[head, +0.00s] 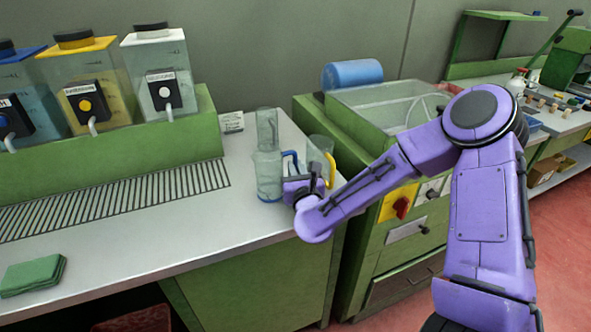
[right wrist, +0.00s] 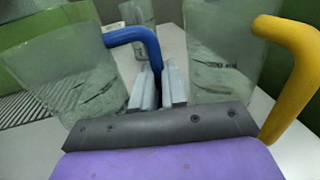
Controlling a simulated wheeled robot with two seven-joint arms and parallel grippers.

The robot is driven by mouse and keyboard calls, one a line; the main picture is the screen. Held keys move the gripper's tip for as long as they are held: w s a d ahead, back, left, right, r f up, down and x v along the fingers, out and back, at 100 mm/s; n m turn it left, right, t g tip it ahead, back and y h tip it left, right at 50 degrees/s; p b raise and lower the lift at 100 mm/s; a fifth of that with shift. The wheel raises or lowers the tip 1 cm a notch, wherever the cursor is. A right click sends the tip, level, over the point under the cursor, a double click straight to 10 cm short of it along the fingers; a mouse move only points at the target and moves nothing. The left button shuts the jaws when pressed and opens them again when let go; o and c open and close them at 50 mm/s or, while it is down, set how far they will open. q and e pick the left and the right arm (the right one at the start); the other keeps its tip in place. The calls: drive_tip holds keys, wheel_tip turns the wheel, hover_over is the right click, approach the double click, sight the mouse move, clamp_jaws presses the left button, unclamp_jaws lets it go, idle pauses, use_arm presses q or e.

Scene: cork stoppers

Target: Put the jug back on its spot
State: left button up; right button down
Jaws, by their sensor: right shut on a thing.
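A clear jug with a blue handle (head: 268,178) stands upright near the right end of the counter; it also shows at the left in the right wrist view (right wrist: 70,68). My right gripper (head: 297,184) is at its right side, shut on the blue handle; in the right wrist view the pale fingers (right wrist: 158,88) close around the handle's lower part. A clear jug with a yellow handle (head: 318,150) stands just right of it, close to my gripper. It fills the right of the right wrist view (right wrist: 218,55). No marked spot for a jug is clearly visible. My left gripper is out of view.
Another clear vessel (head: 266,122) stands just behind the blue-handled jug. Three dispenser tanks with blue, yellow and white lids stand on a green shelf (head: 110,155) at left, above a drain grate (head: 110,200). A green cloth (head: 32,275) lies front left. The counter's middle is clear.

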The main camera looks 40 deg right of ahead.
drive_tip(key=c, duration=1.4)
unclamp_jaws()
drive_tip(key=shift+w+f, duration=0.1)
drive_tip(key=shift+f, duration=0.05)
drive_tip(key=shift+o, duration=0.2)
drive_tip(key=b+v, duration=0.1)
drive_tip(key=v, duration=0.6)
drive_tip(key=shift+s+a, duration=0.1)
drive_tip(key=shift+s, duration=0.1)
drive_tip(key=s+r+p, duration=0.1)
drive_tip(key=p, duration=0.3)
drive_tip(key=shift+a+r, duration=0.2)
drive_tip(key=p+v, duration=0.2)
drive_tip(key=p, duration=0.1)
drive_tip(key=shift+s+a+f, duration=0.15)
drive_tip(key=shift+s+f, duration=0.05)
drive_tip(key=shift+s, duration=0.05)
drive_tip(key=shift+s+a+f+p, duration=0.2)
drive_tip(key=shift+s+p, duration=0.25)
drive_tip(key=shift+f, duration=0.1)
